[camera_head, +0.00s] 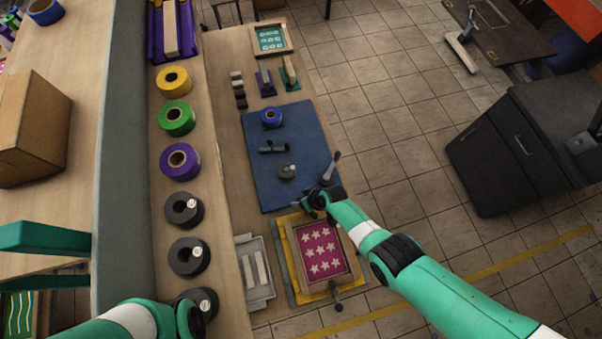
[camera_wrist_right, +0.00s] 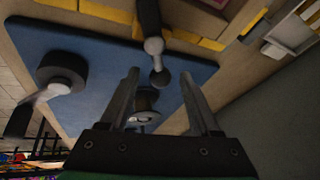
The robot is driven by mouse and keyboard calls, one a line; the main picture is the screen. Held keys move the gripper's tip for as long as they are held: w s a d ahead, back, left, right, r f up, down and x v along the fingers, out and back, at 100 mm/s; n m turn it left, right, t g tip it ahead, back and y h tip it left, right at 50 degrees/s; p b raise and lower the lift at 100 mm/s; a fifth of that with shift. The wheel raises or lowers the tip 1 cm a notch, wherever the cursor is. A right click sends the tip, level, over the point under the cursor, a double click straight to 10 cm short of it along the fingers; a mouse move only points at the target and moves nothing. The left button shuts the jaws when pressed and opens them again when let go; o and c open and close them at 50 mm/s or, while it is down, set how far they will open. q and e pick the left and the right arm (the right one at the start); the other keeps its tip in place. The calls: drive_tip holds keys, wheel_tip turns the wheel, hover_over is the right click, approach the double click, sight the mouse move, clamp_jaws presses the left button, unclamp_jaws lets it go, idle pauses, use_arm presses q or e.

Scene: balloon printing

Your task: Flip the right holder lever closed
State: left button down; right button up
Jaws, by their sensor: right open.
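My right gripper (camera_head: 306,203) is over the near edge of the blue mat, by the far edge of the wooden star-print frame (camera_head: 347,238). In the right wrist view its two fingers (camera_wrist_right: 160,74) are spread. A dark lever (camera_wrist_right: 148,18) with ball-shaped joints shows between and beyond the fingertips, near the yellow edging; I cannot tell whether they touch it. Another lever (camera_head: 334,290) is at the frame's near edge. A dark round base with an upright handle (camera_head: 331,166) is at the mat's right edge. My left arm shows at bottom left, its fingers outside the picture.
The blue mat (camera_head: 262,190) holds a blue roll (camera_head: 271,118), a small dark bar tool (camera_head: 272,149) and a dark round piece (camera_head: 287,171). Several spools line the shelf to the left. A grey tray (camera_head: 243,284) sits left of the print frame.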

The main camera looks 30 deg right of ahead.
clamp_jaws()
drive_tip(key=shift+d+m, duration=0.1)
drive_tip(key=shift+m, duration=0.2)
drive_tip(key=shift+d+m+t+h, duration=0.35)
drive_tip(key=shift+m+h, duration=0.25)
drive_tip(key=shift+m, duration=0.6)
drive_tip(key=shift+d+m+h, duration=0.25)
drive_tip(key=shift+m+h, duration=0.05)
drive_tip(key=shift+m, duration=0.4)
drive_tip(key=shift+d+m+h, duration=0.25)
drive_tip(key=shift+m+h, duration=0.05)
drive_tip(key=shift+m, duration=0.4)
unclamp_jaws()
